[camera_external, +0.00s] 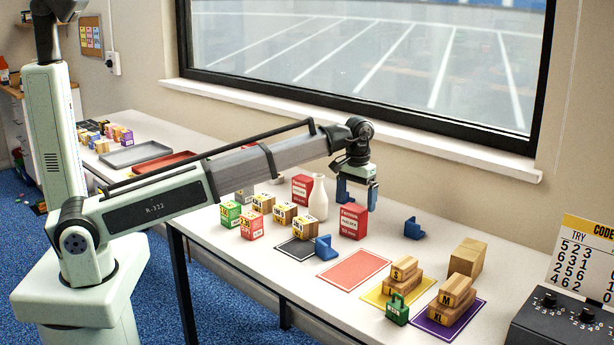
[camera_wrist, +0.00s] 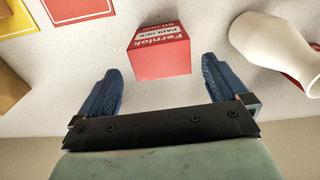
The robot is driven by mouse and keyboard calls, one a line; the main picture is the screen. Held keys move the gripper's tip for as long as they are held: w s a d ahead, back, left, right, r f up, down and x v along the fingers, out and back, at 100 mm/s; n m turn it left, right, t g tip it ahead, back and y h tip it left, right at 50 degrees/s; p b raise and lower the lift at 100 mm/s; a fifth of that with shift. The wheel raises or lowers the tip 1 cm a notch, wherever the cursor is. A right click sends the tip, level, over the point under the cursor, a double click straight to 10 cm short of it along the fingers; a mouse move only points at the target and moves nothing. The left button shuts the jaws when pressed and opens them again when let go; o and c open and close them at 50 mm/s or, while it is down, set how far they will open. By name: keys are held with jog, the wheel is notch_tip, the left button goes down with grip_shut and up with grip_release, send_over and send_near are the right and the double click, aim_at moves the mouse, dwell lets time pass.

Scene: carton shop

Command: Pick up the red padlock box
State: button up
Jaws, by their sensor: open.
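A red padlock box (camera_external: 353,222) with a white label stands upright on the white table, right of the white vase. In the wrist view the red box (camera_wrist: 158,52) shows the words Fernlok and padlock, just ahead of my fingers. My gripper (camera_external: 358,194) is open and empty, pointing down close above this box. In the wrist view the gripper (camera_wrist: 161,68) has one blue finger on each side of the box's near end, with gaps. A second, similar red box (camera_external: 302,187) stands behind the vase, partly hidden by it.
The white vase (camera_external: 318,198) stands close left of the box. Several small cartons (camera_external: 262,203) lie further left. Blue brackets (camera_external: 414,228) stand nearby. A red mat (camera_external: 354,270) in front is bare; wooden blocks (camera_external: 404,268) sit on the yellow mat.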

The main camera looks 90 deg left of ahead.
aim_at(354, 218)
jog(key=shift+s+d+f, duration=0.1)
jog(key=shift+s+f, duration=0.05)
jog(key=shift+f, duration=1.55)
jog(key=shift+s+d+f, duration=0.1)
jog(key=shift+f, duration=1.6)
jog(key=shift+a, duration=0.1)
jog(key=shift+c, duration=0.5)
jog(key=c, duration=1)
jog(key=shift+r, duration=0.1)
notch_tip(354, 218, up, 10)
jog(key=shift+r, duration=0.1)
